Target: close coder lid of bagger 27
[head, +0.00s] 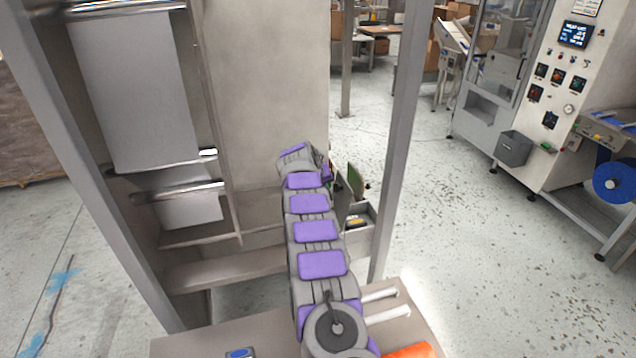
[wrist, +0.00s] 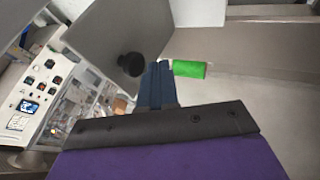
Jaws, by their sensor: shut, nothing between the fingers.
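The coder of the bagger shows in the head view as a small grey box (head: 362,238) low on the machine frame, beyond my arm. A grey plate that looks like its lid (head: 343,203) stands up from the box, so the lid looks open. In the wrist view a flat grey plate with a black knob (wrist: 130,64), likely the same lid (wrist: 112,38), is tilted at the upper left. My gripper (wrist: 158,70) is shut and empty, its dark blue fingertips just right of the knob. I cannot tell whether they touch the plate. In the head view my wrist hides the fingers.
A grey upright post (head: 396,130) stands right of my arm, and a film web (head: 135,90) hangs at left. Another machine with a control panel (head: 560,90) stands at right across open floor (head: 470,240).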

